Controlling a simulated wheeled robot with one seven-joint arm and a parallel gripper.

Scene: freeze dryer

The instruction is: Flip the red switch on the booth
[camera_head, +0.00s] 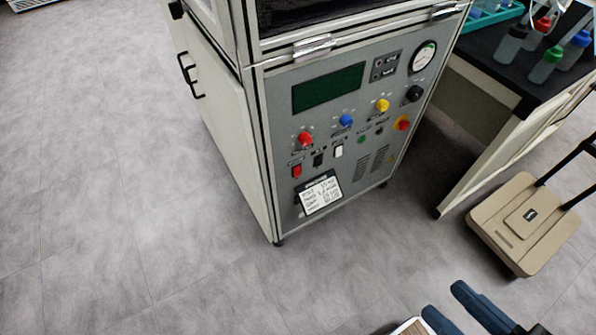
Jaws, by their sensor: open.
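The booth (262,110) is a grey and white freeze dryer cabinet standing in the middle of the view. Its front panel faces down and to the right. A small red switch (297,171) sits low on the left side of the panel, below a round red knob (305,138). A black switch (318,159) and a white switch (338,151) are in the same row to its right. My gripper (443,299) shows at the bottom right with two blue fingers. It is open and empty, apart from the panel. Its rear part is cut off by the frame.
The panel also has a green display (328,88), a gauge (424,57) and a red-yellow stop button (402,123). A label card (320,193) hangs below the switches. A lab bench (490,150) and beige cart (523,220) stand right. Floor in front and left is clear.

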